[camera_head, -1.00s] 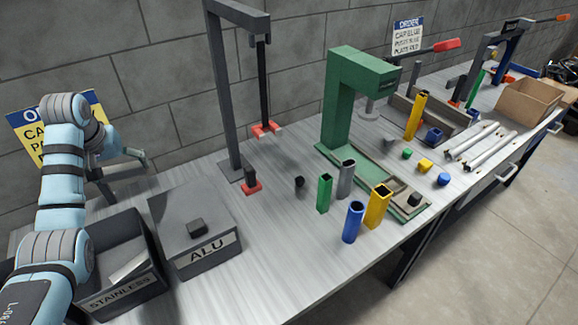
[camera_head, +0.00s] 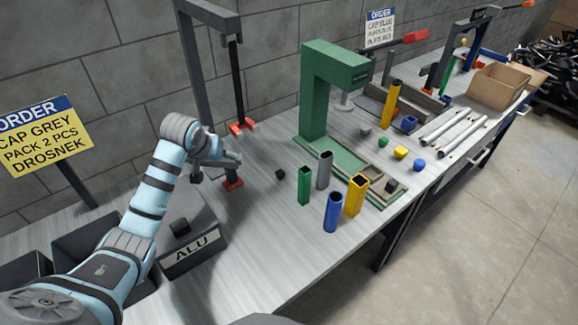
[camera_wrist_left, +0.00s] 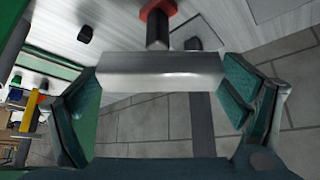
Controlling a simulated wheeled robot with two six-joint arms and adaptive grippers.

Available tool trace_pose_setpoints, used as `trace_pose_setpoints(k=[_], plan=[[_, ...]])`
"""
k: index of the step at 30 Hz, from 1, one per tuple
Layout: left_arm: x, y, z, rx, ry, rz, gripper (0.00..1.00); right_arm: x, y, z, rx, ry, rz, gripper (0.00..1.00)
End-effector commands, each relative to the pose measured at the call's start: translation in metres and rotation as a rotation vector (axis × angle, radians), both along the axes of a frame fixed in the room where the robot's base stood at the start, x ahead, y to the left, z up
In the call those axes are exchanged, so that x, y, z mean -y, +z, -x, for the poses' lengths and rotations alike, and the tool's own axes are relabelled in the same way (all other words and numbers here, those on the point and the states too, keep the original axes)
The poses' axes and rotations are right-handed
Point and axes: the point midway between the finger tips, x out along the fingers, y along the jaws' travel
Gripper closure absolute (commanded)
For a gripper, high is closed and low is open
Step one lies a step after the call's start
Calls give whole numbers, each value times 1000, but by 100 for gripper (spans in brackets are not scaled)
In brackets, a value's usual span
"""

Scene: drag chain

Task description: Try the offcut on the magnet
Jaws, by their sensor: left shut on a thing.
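My left gripper (camera_head: 234,160) is shut on the offcut (camera_wrist_left: 160,72), a silvery bar lying across both fingers (camera_wrist_left: 160,95) in the left wrist view. In the head view I cannot make the offcut out. The magnet (camera_head: 242,128) has red feet at the end of a black rod hanging from a dark grey stand (camera_head: 195,75). Its red and black end also shows in the left wrist view (camera_wrist_left: 157,22), just past the bar's edge and partly hidden by it. I cannot tell whether they touch. My right gripper is not in view.
A bin marked ALU (camera_head: 193,250) with a dark block on top is below my left arm. Green, grey, blue and yellow tubes stand to the right, by a green press (camera_head: 320,95). A small black piece (camera_head: 280,174) lies near the stand. The front middle table is clear.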

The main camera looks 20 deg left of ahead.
Motion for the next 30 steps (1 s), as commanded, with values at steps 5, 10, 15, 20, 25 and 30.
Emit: trace_pose_setpoints(k=[5,10,15,20,25,30], plan=[[51,10,16,96,-167,-18,40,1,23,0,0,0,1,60],[111,37,35,202,-358,-19,40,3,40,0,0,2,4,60],[182,91,63,315,-596,5,40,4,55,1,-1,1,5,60],[228,130,94,393,-760,37,40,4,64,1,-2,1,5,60],[242,141,106,417,-811,50,40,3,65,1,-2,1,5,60],[242,140,106,416,-811,51,40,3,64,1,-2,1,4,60]])
